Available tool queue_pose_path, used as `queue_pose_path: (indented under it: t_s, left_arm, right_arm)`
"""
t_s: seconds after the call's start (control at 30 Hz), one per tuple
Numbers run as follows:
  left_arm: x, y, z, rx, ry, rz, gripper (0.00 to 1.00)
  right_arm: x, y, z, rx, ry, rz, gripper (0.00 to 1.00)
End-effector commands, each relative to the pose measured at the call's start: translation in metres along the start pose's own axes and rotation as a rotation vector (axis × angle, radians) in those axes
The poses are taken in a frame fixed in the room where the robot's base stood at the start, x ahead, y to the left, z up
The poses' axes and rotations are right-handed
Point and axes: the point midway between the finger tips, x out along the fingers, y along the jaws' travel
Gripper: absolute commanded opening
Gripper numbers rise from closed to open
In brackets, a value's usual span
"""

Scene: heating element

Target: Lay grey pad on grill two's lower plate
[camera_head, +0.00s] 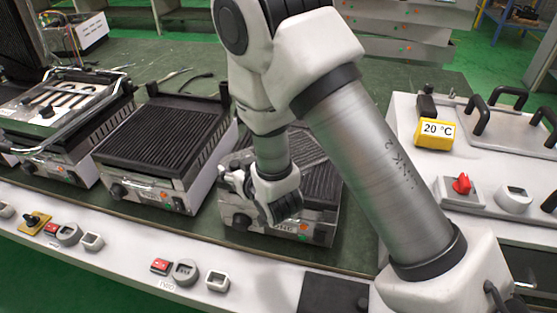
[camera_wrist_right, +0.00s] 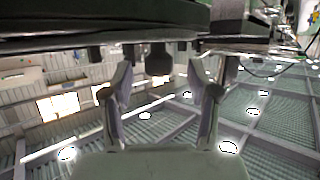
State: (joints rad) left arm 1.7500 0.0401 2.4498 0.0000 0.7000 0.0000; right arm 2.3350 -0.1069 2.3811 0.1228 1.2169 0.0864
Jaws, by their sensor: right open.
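A grill with a ribbed dark lower plate (camera_head: 160,130) stands in the middle left of the head view, and I take it to be grill two. Its bare ribs show no pad on them. My right gripper (camera_head: 229,180) is at the front left of the grill marked ONE (camera_head: 325,190), right of grill two. In the right wrist view its two fingers (camera_wrist_right: 162,92) are apart with nothing between them, under a dark overhanging edge. I cannot pick out the grey pad in either view. My left gripper is not in view.
Another grill (camera_head: 60,110) with a metal bar handle stands far left. A front panel (camera_head: 120,262) carries switches and dials. A white unit with a yellow 20 °C display (camera_head: 435,133) stands right. My right arm hides much of the grill marked ONE. A dark square (camera_head: 335,294) lies at the bottom.

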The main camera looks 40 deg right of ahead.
Motion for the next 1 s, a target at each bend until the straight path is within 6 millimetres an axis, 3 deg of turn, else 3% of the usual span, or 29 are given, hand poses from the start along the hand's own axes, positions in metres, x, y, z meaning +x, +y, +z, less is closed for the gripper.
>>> queue_pose_path:
  t_s: [0.13, 0.33, 0.37, 0.5, 0.53, 1.0]
  left_arm:
    - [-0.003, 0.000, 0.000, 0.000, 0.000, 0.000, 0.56]
    - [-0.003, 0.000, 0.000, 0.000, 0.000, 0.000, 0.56]
    - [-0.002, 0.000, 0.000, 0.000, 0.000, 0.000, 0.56]
    - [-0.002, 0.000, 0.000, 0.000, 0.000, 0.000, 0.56]
    - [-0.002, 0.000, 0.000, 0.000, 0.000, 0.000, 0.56]
    - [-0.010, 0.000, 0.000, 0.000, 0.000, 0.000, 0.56]
  right_arm:
    - [0.021, 0.001, -0.001, 0.001, 0.000, 0.000, 0.60]
    - [0.024, 0.001, 0.000, -0.001, 0.000, 0.000, 0.60]
    - [0.024, 0.001, 0.000, -0.001, 0.000, 0.000, 0.56]
    - [0.024, 0.001, 0.000, -0.001, 0.000, 0.000, 0.07]
    - [0.024, 0.001, 0.000, 0.000, 0.000, 0.000, 0.00]
    - [0.020, 0.001, -0.009, -0.001, 0.001, 0.000, 0.00]
